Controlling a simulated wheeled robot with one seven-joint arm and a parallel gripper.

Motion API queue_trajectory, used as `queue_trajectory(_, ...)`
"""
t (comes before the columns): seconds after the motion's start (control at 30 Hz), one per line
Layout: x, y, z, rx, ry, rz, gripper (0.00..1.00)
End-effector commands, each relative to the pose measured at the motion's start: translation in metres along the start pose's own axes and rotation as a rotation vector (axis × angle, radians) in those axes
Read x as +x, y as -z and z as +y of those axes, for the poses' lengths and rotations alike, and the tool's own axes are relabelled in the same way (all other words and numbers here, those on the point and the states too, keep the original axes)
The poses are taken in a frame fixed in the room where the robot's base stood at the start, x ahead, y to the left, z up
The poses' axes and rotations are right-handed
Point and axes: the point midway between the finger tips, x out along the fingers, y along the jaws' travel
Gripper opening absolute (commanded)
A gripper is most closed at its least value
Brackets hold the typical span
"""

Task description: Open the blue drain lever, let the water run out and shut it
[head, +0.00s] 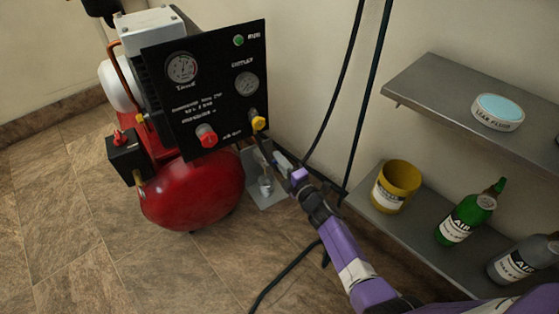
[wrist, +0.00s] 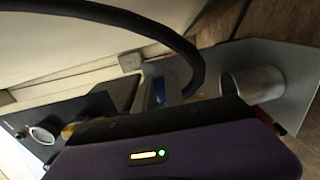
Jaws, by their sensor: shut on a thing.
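My gripper (head: 280,160) reaches in from the lower right to the low right side of the compressor, beneath the black panel. It is shut on the blue drain lever (wrist: 159,90), which shows as a small blue piece beyond my gripper's dark front in the wrist view. In the head view the lever is hidden by my gripper. A metal cup (head: 266,186) stands on a grey plate (head: 272,202) just below and left of my gripper. The cup also shows in the wrist view (wrist: 252,82). I cannot make out running water or how far the lever is turned.
The red tank (head: 195,190) and black panel (head: 205,85) stand to the left. Black hoses (head: 345,95) hang along the wall and one loops close past my gripper. Shelves (head: 440,90) with bottles and a yellow pot (head: 397,187) are at the right. The tiled floor at left is clear.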

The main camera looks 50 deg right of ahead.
Motion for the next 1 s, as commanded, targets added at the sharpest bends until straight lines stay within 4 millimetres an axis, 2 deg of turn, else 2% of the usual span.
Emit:
queue_trajectory(0.13,-0.001,-0.001,-0.002,0.003,0.003,-0.002,0.0)
queue_trajectory(0.17,-0.001,-0.001,-0.002,0.003,0.003,-0.002,0.16)
queue_trajectory(0.27,-0.001,-0.001,-0.002,0.002,0.003,-0.002,0.36)
queue_trajectory(0.67,-0.006,0.0,-0.001,0.001,0.003,-0.001,0.36)
queue_trajectory(1.0,-0.058,-0.001,0.001,0.001,0.003,-0.002,0.36)
